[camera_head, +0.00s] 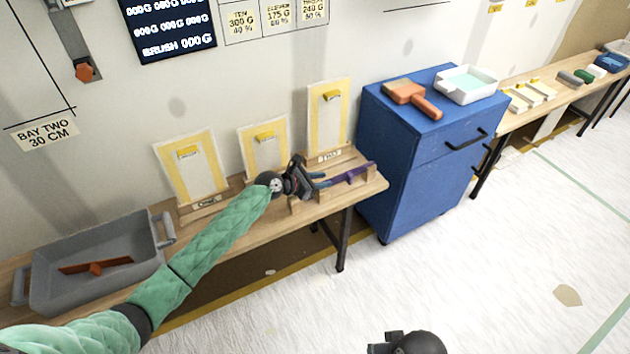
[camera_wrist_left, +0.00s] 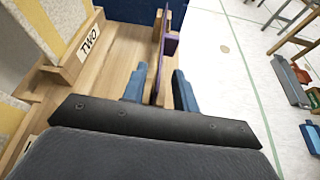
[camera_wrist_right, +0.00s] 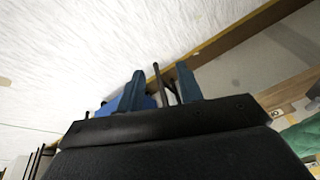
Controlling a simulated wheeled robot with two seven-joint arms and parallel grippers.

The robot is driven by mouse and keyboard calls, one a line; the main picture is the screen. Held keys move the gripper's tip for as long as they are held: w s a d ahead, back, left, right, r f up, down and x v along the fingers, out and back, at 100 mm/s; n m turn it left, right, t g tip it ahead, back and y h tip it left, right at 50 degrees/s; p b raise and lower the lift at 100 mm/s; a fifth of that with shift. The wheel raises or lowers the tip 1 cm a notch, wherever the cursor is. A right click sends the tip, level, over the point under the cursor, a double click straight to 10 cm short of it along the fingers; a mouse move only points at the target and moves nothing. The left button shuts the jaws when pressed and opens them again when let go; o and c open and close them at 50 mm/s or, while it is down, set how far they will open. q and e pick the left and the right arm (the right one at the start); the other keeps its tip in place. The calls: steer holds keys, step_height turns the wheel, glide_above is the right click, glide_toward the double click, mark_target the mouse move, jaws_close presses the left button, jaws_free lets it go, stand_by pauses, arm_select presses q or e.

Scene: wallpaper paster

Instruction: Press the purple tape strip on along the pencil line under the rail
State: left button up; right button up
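The purple tape strip (camera_head: 352,174) lies on small wooden holders at the right end of the wooden bench, near the board labelled TWO. My left gripper (camera_head: 318,181) is at its left end. In the left wrist view the purple strip (camera_wrist_left: 170,50) stands on edge between the two blue fingers (camera_wrist_left: 160,92), with gaps beside it, so the gripper is open around it. My right gripper (camera_wrist_right: 160,88) is open and empty over the floor; only a dark part of that arm shows in the head view. Thin dark lines (camera_head: 40,118) mark the wall; I cannot identify the rail.
Upright yellow-striped boards (camera_head: 190,165) stand along the bench back. A grey tub (camera_head: 100,255) holds a reddish-brown tool at left. A blue cabinet (camera_head: 415,165) carries an orange brush (camera_head: 412,97) and a white tray (camera_head: 467,84). The floor in front is mostly clear.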

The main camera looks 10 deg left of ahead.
mark_target(332, 179)
arm_select(q)
steer(key=x, duration=0.3)
steer(key=shift+w+d+f, duration=0.2)
steer(key=shift+w+d, duration=0.05)
steer(key=shift+w+d+f, duration=0.2)
steer(key=shift+w+d, duration=0.05)
steer(key=shift+d, duration=0.15)
arm_select(e)
steer(key=shift+s+r, duration=0.1)
steer(key=shift+s, duration=0.3)
arm_select(q)
steer(key=shift+c, duration=0.2)
arm_select(e)
steer(key=shift+w+d, duration=0.1)
arm_select(q)
jaws_close()
arm_select(e)
steer(key=shift+w+d+r, duration=0.1)
steer(key=shift+w, duration=0.05)
